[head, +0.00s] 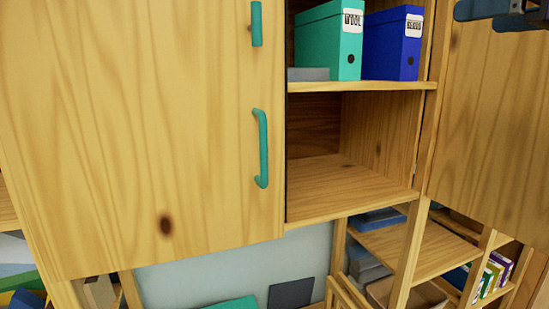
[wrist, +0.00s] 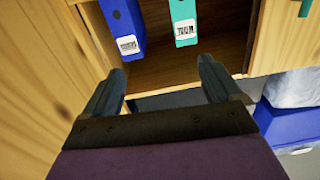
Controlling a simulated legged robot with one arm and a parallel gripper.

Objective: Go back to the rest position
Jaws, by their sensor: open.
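My gripper (wrist: 162,68) is open and empty in the wrist view, with its two dark fingers spread apart. Its fingers point toward the open cabinet, where a blue binder (wrist: 122,22) and a teal binder (wrist: 184,20) show upside down. In the head view, only a dark part of my arm or gripper shows at the top right edge, in front of the right door. The teal binder also shows in the head view (head: 325,50), standing upright beside the blue binder (head: 391,48) on the upper shelf.
A wooden cabinet door (head: 150,120) with a teal handle (head: 262,150) fills the left. Another wooden door (head: 495,130) stands at the right. The lower cabinet compartment (head: 345,185) is empty. Lower shelves (head: 425,255) hold books and boxes. A blue bin (wrist: 295,130) shows in the wrist view.

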